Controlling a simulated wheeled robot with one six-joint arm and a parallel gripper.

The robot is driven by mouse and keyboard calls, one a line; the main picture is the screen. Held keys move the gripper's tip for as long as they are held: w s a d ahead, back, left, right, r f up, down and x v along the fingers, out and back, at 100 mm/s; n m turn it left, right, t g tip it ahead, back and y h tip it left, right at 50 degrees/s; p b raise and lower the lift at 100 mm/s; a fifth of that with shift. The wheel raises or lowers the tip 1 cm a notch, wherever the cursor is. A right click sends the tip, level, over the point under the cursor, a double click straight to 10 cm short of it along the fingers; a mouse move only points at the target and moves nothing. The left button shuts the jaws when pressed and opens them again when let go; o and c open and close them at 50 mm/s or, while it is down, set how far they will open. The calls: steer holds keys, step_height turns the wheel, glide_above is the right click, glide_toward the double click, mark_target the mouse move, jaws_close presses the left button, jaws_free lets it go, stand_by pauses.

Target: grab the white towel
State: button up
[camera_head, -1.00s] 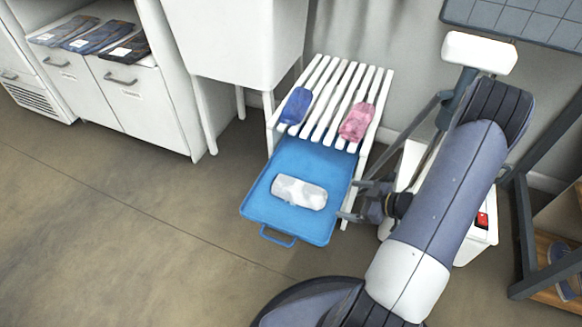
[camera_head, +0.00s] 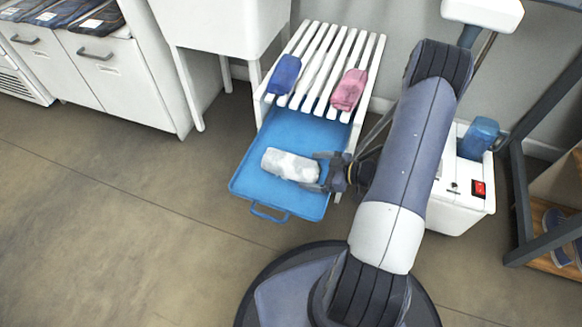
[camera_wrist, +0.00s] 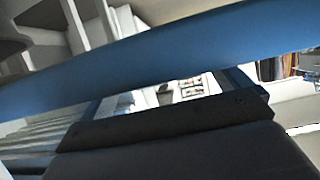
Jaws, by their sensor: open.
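The white towel (camera_head: 290,165) is a rolled, pale bundle with grey patches. It lies on the blue tray (camera_head: 250,182), which is pulled out in front of a white slatted rack. My gripper (camera_head: 322,170) is open at the right end of the towel, with its fingers at that end. I cannot tell whether the fingers touch it or reach around it. In the wrist view a dark part of my gripper fills the bottom, and a blue band crosses above it; the towel cannot be made out there.
A blue rolled towel (camera_head: 284,75) and a pink one (camera_head: 349,90) lie on the white slatted rack (camera_head: 318,66). A white box with a red switch (camera_head: 478,188) stands at the right, with a blue item (camera_head: 479,138) on it. The floor at left is clear.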

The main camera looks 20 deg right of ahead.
steer(key=shift+x, duration=1.1)
steer(key=shift+c, duration=0.5)
steer(key=c, duration=1)
steer(key=shift+o, duration=0.2)
